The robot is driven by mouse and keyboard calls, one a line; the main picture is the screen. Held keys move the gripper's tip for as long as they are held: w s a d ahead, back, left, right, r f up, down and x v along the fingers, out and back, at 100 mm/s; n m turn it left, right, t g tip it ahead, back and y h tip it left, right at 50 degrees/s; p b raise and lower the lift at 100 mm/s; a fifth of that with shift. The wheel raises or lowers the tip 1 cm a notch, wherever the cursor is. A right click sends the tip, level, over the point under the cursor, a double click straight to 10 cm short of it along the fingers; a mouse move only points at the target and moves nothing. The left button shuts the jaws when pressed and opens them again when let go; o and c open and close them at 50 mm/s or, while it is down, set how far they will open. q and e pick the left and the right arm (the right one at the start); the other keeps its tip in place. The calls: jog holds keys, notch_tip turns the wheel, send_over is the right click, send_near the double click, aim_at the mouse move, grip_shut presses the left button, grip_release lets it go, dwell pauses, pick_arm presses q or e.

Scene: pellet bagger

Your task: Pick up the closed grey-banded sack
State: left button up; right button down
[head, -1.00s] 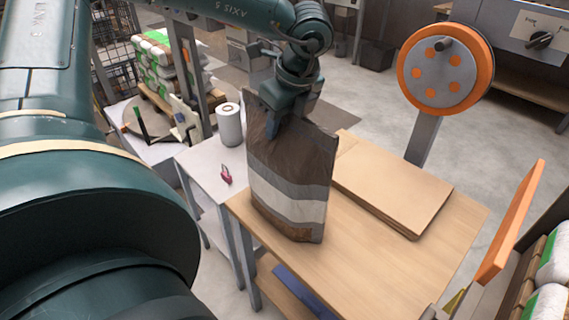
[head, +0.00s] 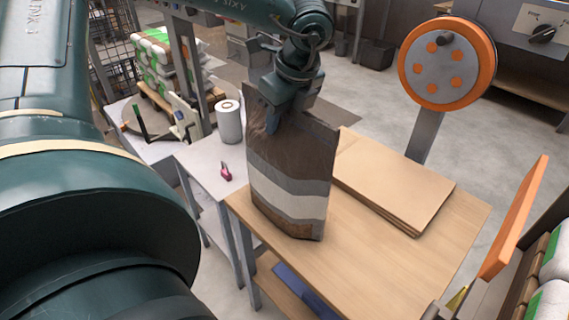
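The brown sack (head: 288,195) stands upright on the wooden table near its left edge. My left gripper (head: 273,120) comes down from above at the sack's top edge, with a dark finger in front of the upper face. The other finger is hidden behind the sack, so I cannot tell whether the gripper is closed on it. The gripper also covers part of the top edge. My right gripper is not in view.
Flat brown sacks (head: 394,180) lie stacked on the wooden table (head: 390,270) to the right. A white roll (head: 229,122) and a small pink-red object (head: 226,171) are on the grey side table. An orange-rimmed wheel (head: 446,62) on a post stands behind; an orange panel (head: 515,220) is at right.

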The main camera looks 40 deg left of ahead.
pick_arm(q)
grip_shut()
dwell(0.4)
jog(key=shift+r, duration=0.1)
